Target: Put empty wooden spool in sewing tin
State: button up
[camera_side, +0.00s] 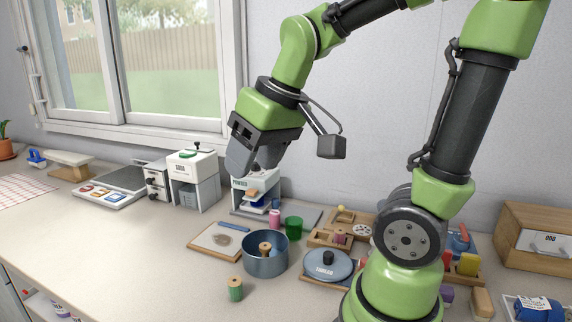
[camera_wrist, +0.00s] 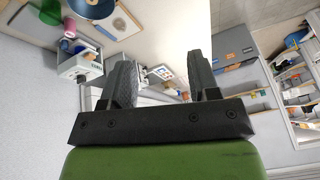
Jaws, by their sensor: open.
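The round blue-grey sewing tin (camera_side: 266,266) stands open on the counter in the side view. A bare-looking wooden spool (camera_side: 265,248) is inside it, its top showing above the near wall; its lower part is hidden. Something blue lies beside the spool in the tin. My gripper (camera_side: 256,160) is high above the counter, behind and above the tin, and apart from everything. In the wrist view my gripper (camera_wrist: 160,78) has its two fingers spread with nothing between them. Part of a round blue vessel, probably the tin (camera_wrist: 88,8), shows at the top left there.
A green-wound spool (camera_side: 235,289) stands in front of the tin. A green cup (camera_side: 294,227) and a pink spool (camera_side: 274,219) stand behind. A board (camera_side: 214,248) lies left; the left front counter is clear.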

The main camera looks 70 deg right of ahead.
jog(key=s+a+r+m+t+y, duration=0.1)
jog(key=s+a+t, duration=0.1)
jog(key=s+a, duration=0.2)
jog(key=shift+s+a+r+y, duration=0.3)
jog(key=shift+s+a, duration=0.1)
jog(key=shift+s, duration=1)
